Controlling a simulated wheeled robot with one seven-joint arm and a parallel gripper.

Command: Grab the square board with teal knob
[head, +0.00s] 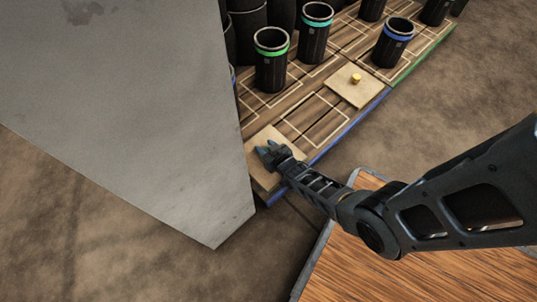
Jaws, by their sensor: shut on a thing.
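A pale square board (262,179) lies at the near left corner of the wooden platform, next to the grey block. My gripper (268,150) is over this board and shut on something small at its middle. A bit of teal shows between the fingers, which fits a teal knob, but the fingers hide most of it. The board appears flat; I cannot tell whether it is lifted off the platform.
A second square board with a yellow knob (355,79) lies farther right on the platform (316,121). Black cylinders with green (271,60), teal (315,33) and blue (393,42) bands stand behind. A tall grey block (130,100) stands close left of my gripper.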

